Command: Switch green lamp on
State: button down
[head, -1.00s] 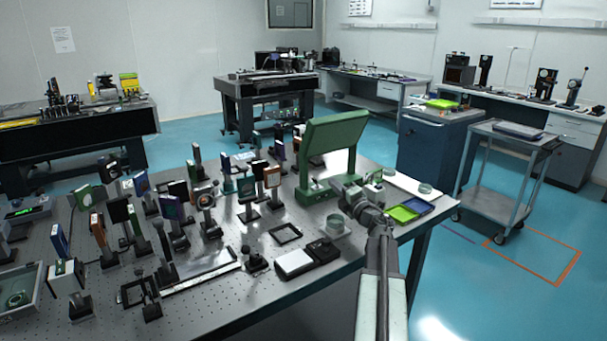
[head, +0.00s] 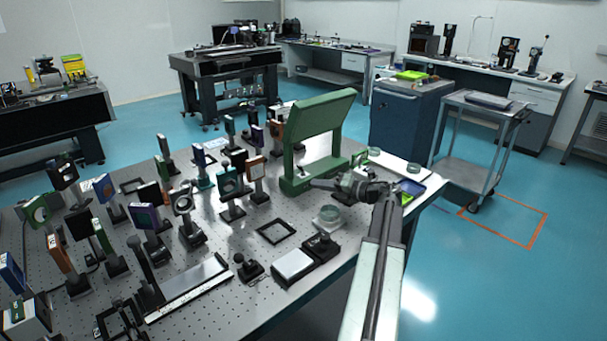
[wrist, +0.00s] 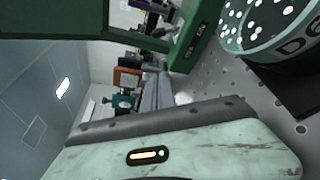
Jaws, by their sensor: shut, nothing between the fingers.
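The green lamp (head: 318,120) stands on the optical table, with a broad tilted head above its upright and base. In the wrist view a dark green part of it (wrist: 50,18) crosses the upper left, and a green block with small markings (wrist: 192,42) shows near the top. I cannot tell whether the lamp is lit. My gripper (head: 316,184) is shut and empty, close in front of the lamp's base in the head view. I cannot tell whether it touches the base.
A round clear dish (head: 328,214) and a dark-framed scale with a pale plate (head: 294,264) lie near my forearm. Several mounted optics stand left of the lamp. A green and blue tray (head: 411,187) lies to the right. A grey cart (head: 455,165) stands beyond the table.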

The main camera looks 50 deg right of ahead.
aim_at(295, 186)
jog(key=b+x, duration=0.1)
jog(key=x, duration=0.8)
jog(key=shift+w+a+f+b, duration=0.1)
jog(key=shift+w+b, duration=0.25)
jog(key=shift+b, duration=0.05)
jog(key=d+r+p, duration=0.2)
jog(key=d, duration=0.1)
jog(key=shift+s, duration=0.1)
jog(key=shift+d+r, duration=0.1)
jog(key=shift+d, duration=0.15)
